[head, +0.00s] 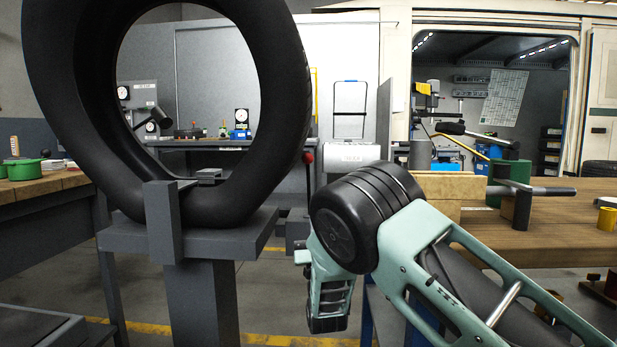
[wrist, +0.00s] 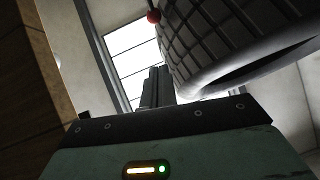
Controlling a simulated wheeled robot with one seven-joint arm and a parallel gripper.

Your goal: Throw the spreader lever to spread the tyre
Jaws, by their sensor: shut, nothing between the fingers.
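The spreader lever shows in the head view as a dark upright rod with a red knob (head: 308,158), just right of the tyre. The black tyre (head: 285,110) stands upright on a grey stand (head: 200,240). In the wrist view the red knob (wrist: 154,16) is at the top edge, beside the ribbed tyre tread (wrist: 235,50). My gripper (wrist: 156,72) shows there with its dark fingers together and empty, below the knob in the picture and apart from it.
A wooden bench (head: 540,222) on the right carries a green block and a dark clamp-like tool with a bar (head: 515,205). Another wooden bench (head: 45,187) is at the left, with green round items. Floor (head: 265,290) shows between the stand and my arm.

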